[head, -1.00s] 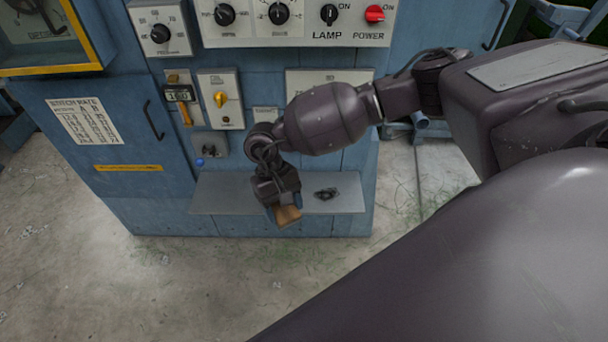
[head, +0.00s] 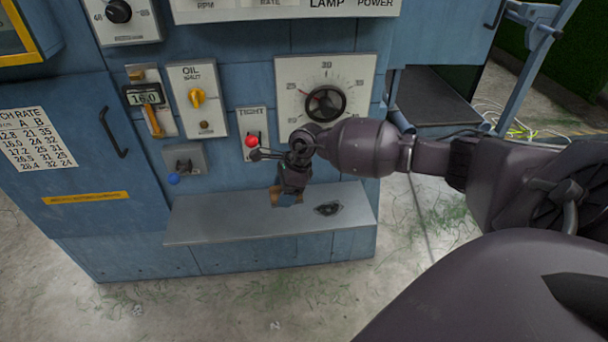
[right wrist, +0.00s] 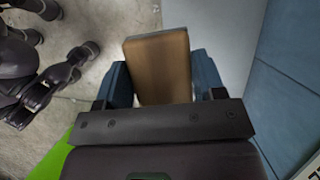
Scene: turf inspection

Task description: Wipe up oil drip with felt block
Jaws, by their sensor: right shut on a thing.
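The felt block is tan-brown; in the head view it (head: 287,195) shows just below my right gripper (head: 290,188), over the grey shelf (head: 215,218) on the front of the blue machine. In the right wrist view the block (right wrist: 160,68) sits between the two blue fingers, and the gripper (right wrist: 163,82) is shut on it. A dark patch that looks like the oil drip (head: 328,208) is on the shelf to the right of the block. The block is apart from the patch. Whether it touches the shelf cannot be told. My left gripper is not in the head view.
The shelf's left part is bare. Concrete floor with grass clippings lies in front.

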